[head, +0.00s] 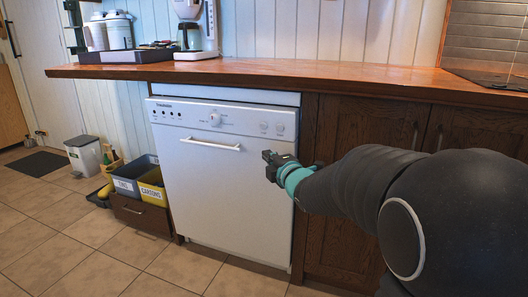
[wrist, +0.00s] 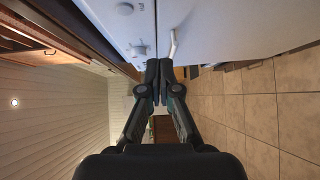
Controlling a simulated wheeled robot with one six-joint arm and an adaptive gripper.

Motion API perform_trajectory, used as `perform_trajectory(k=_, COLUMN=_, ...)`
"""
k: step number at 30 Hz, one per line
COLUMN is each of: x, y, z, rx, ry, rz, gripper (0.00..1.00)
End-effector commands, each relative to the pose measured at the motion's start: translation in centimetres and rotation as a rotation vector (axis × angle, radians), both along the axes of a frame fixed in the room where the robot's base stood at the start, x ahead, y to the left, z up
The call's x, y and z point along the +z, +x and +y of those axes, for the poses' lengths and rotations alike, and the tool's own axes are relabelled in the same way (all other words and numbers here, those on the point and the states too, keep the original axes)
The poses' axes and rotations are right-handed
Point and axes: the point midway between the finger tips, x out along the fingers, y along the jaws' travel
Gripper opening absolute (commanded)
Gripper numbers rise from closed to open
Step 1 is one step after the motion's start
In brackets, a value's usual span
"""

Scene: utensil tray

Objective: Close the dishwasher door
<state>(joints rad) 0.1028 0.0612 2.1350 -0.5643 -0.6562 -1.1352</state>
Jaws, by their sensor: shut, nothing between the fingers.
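The white dishwasher door (head: 215,205) stands upright, or nearly so, under the counter in the head view. A pale strip shows above its control panel, and I cannot tell whether the door is fully flush. Its bar handle (head: 210,144) is at the upper left of the door. My gripper (head: 268,160) is in front of the door's right side, right of the handle and below the knobs. In the wrist view the door (wrist: 235,30) fills the top, with the handle (wrist: 173,44) just beyond my shut, empty fingertips (wrist: 159,66). I cannot tell whether they touch the door.
The wooden countertop (head: 300,72) overhangs the door and carries a coffee maker (head: 196,30) and a utensil tray (head: 125,56). Dark cabinets (head: 355,120) stand at the right. Sorting bins (head: 140,180) and a drawer (head: 140,214) stand left of the dishwasher. The tiled floor in front is clear.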

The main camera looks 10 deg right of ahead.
Motion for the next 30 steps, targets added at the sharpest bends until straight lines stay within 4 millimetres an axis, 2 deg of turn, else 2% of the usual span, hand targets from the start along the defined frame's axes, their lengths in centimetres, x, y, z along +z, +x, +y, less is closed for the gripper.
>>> perform_trajectory(k=1, x=-0.5, y=-0.8, z=-0.5, rx=0.002, ry=-0.002, rz=-0.028, gripper=0.0)
perform_trajectory(k=5, x=-0.4, y=-2.0, z=-0.9, rx=0.007, ry=-0.006, rz=-0.079, gripper=0.0)
perform_trajectory(k=10, x=-0.2, y=-1.4, z=-0.8, rx=0.011, ry=-0.008, rz=-0.093, gripper=0.0)
perform_trajectory(k=14, x=-0.2, y=0.4, z=-0.2, rx=0.011, ry=-0.007, rz=-0.091, gripper=0.0)
perform_trajectory(k=26, x=0.1, y=7.6, z=1.5, rx=0.01, ry=-0.008, rz=-0.091, gripper=0.0)
perform_trajectory(k=30, x=0.3, y=9.3, z=0.3, rx=0.007, ry=-0.008, rz=-0.09, gripper=0.0)
